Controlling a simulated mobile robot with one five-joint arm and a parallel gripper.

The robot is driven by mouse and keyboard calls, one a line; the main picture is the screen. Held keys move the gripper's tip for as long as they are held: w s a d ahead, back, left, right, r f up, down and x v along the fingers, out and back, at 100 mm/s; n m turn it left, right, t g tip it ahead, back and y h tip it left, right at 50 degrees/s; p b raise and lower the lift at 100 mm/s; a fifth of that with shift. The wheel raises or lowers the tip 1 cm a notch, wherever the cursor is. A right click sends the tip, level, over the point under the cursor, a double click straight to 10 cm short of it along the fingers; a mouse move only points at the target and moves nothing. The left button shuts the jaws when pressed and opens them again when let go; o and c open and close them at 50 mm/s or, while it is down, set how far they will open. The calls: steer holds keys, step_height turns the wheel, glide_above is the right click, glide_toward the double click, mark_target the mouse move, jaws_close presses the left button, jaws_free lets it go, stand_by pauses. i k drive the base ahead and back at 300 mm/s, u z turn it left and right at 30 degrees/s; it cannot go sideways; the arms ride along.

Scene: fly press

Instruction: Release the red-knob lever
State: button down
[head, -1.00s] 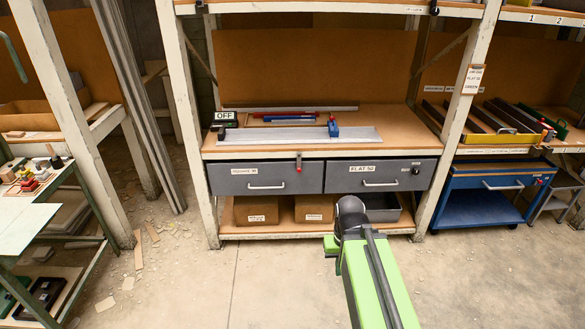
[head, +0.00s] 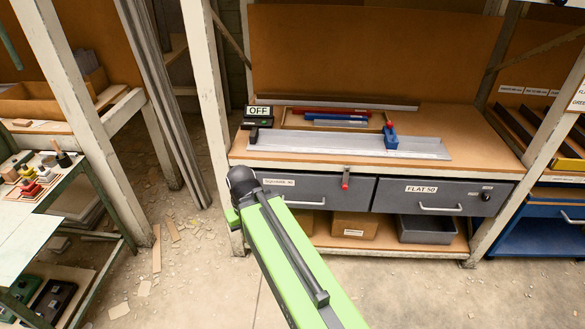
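The right drawer (head: 440,196) reads "FLAT 50". Both drawers look shut. My green arm reaches up from the bottom to a dark rounded joint left of the lever, in front of the left drawer. My gripper's fingers cannot be made out; they are out of sight beyond the arm. Nothing of mine is seen touching the lever.
A long grey metal plate (head: 350,145) with a blue block (head: 391,136) lies on the shelf. An "OFF" sign (head: 258,111) stands at its left. Cardboard boxes and a grey bin (head: 426,229) sit below. Shelf posts stand on both sides. The floor in front is clear at right.

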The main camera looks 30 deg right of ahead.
mark_target(346, 169)
steer(key=u, duration=0.4)
steer(key=i, duration=1.05)
steer(key=u, duration=0.25)
